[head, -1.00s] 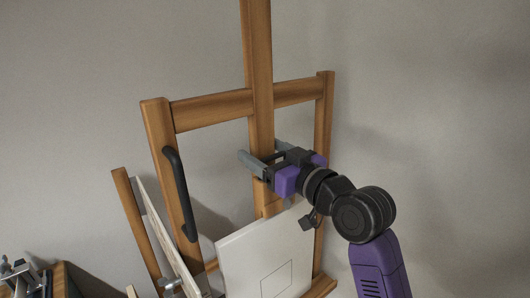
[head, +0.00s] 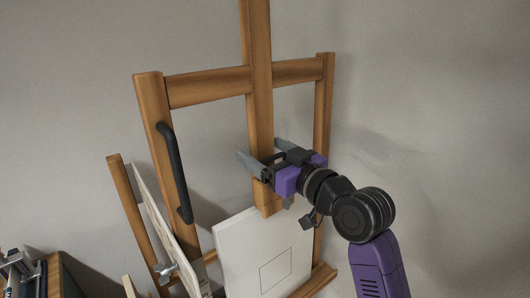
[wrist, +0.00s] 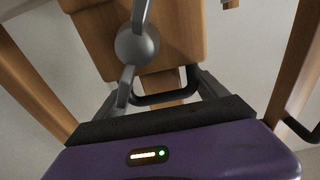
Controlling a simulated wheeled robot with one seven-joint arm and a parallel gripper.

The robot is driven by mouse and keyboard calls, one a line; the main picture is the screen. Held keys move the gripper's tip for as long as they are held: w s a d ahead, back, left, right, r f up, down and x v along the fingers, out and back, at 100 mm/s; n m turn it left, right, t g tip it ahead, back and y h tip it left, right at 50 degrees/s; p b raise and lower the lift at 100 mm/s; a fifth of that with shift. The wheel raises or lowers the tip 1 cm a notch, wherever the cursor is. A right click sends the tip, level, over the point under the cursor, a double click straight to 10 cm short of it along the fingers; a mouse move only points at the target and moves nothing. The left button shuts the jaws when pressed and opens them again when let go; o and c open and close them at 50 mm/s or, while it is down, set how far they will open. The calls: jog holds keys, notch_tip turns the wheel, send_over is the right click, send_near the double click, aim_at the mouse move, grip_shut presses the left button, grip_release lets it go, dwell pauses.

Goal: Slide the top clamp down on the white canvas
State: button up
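The white canvas (head: 262,250) stands on the wooden easel, with a thin square outline on its face. The top clamp is the wooden block (head: 267,203) on the central mast, its lower end at the canvas's top edge; I cannot tell whether they touch. In the wrist view the block (wrist: 96,35) fills the upper middle, with a round grey knob (wrist: 137,43) and its bar in front. My gripper (head: 260,149) is open at the mast, its grey fingers spread one to each side. Whether they touch the clamp is hidden.
The easel's crossbar (head: 210,87) and side posts frame the mast. A black handle (head: 173,172) is on the left post. Another panel (head: 165,220) leans at the left. A dark-sided unit with metal tools (head: 22,272) is at the lower left. The wall side at right is clear.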

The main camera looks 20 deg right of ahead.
jog(key=b+v, duration=0.2)
jog(key=v, duration=0.5)
jog(key=shift+s, duration=0.2)
jog(key=shift+s+d, duration=0.1)
jog(key=shift+s, duration=0.1)
jog(key=shift+r, duration=0.1)
